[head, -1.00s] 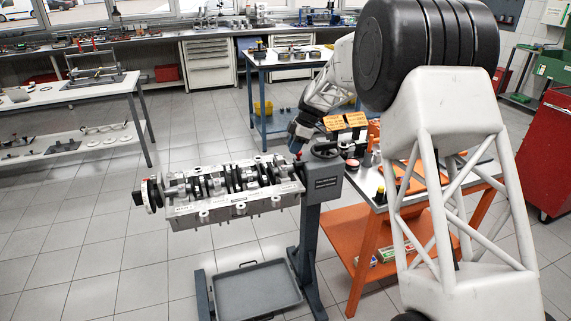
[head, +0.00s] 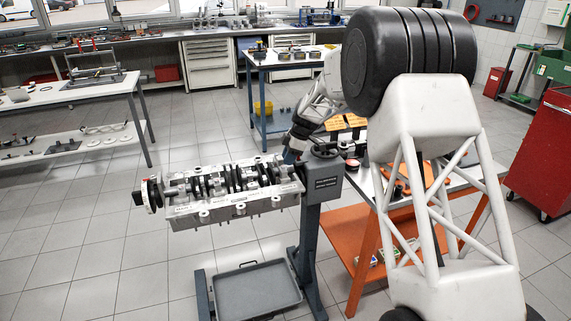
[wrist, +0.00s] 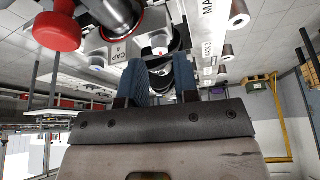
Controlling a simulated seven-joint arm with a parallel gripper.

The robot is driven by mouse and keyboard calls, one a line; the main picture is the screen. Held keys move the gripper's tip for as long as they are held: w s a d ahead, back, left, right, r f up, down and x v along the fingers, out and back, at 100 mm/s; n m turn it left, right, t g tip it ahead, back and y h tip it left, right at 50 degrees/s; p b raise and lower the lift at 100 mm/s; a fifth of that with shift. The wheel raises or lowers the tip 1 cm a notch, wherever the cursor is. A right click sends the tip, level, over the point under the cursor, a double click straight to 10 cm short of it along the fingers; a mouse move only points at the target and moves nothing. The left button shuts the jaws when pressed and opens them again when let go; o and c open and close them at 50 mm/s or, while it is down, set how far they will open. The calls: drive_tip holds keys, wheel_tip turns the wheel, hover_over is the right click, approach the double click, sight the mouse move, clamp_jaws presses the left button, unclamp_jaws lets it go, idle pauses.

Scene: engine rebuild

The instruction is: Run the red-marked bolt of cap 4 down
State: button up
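The engine block (head: 222,208) is clamped at the stand with its crankshaft and caps facing up. My gripper (head: 290,157) is at the block's right end in the head view, with its tips low over the caps. In the wrist view my gripper (wrist: 160,78) has two blue fingers set apart. Cap 4 (wrist: 104,58), with its printed label, lies just past the left finger.
A red round knob (wrist: 57,31) and a metal cylinder stand close by in the wrist view. The grey stand (head: 324,186) is right of the block, beside the orange bench (head: 342,226). A grey tray (head: 256,291) lies below the block.

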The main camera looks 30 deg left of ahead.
sight(283, 168)
drive_tip(key=shift+x, duration=1.4)
drive_tip(key=shift+c, duration=0.2)
clamp_jaws()
drive_tip(key=shift+m, duration=0.4)
